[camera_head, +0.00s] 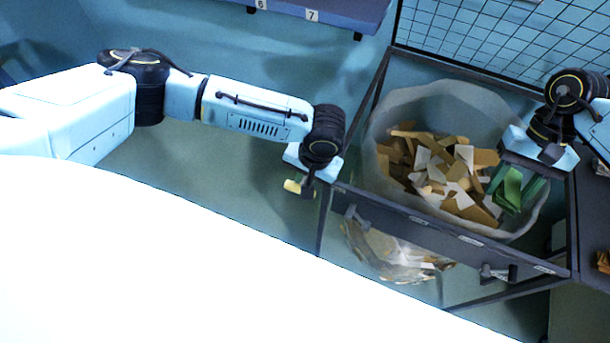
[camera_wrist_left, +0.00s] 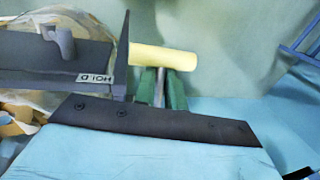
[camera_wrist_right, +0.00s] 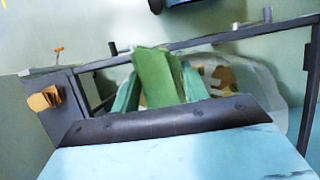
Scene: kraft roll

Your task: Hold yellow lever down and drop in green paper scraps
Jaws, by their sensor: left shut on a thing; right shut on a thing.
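The yellow lever (camera_head: 293,186) sticks out at the left end of the dark frame. It also shows in the left wrist view (camera_wrist_left: 165,57) beside a "HOLD" label. My left gripper (camera_head: 304,188) is at the lever, its green fingers (camera_wrist_left: 160,85) shut on it. My right gripper (camera_head: 515,190) is over the right part of the clear bag, shut on a green paper scrap (camera_wrist_right: 154,78). The scrap also shows in the head view (camera_head: 508,188), between the green fingers and partly hidden by them.
The clear bag (camera_head: 400,100) hangs in the dark frame (camera_head: 420,219), with many brown and white scraps (camera_head: 440,175) inside. A wire grid (camera_head: 480,35) stands behind. A side surface with orange scraps (camera_wrist_right: 44,98) is at the far right in the head view.

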